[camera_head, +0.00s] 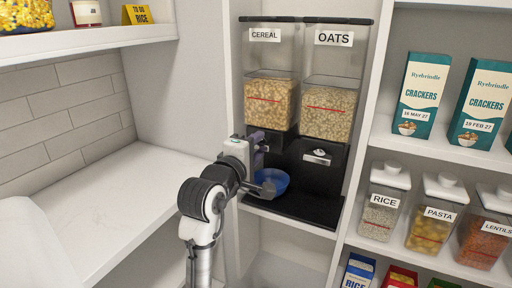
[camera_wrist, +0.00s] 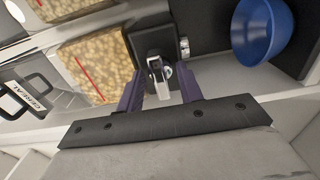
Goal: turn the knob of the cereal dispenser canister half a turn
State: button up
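The cereal canister (camera_head: 271,98), labelled CEREAL, is the left one of a two-canister dispenser and is partly filled. In the head view my gripper (camera_head: 258,143) is at the black base under this canister and covers its knob. In the wrist view the light-coloured knob (camera_wrist: 157,76) sticks out from the black housing. The two purple fingers of my gripper (camera_wrist: 159,88) stand apart on either side of the knob, with a visible gap to each finger. Whether the fingertips reach past the knob is hard to tell.
A blue bowl (camera_head: 272,181) sits on the black tray (camera_head: 307,208) below, close to my wrist; it also shows in the wrist view (camera_wrist: 262,38). The oats canister (camera_head: 329,107) and its knob (camera_head: 318,153) are just right. The white counter (camera_head: 110,205) at left is clear.

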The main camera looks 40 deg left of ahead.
jog(key=c, duration=0.7)
jog(key=shift+o, duration=0.2)
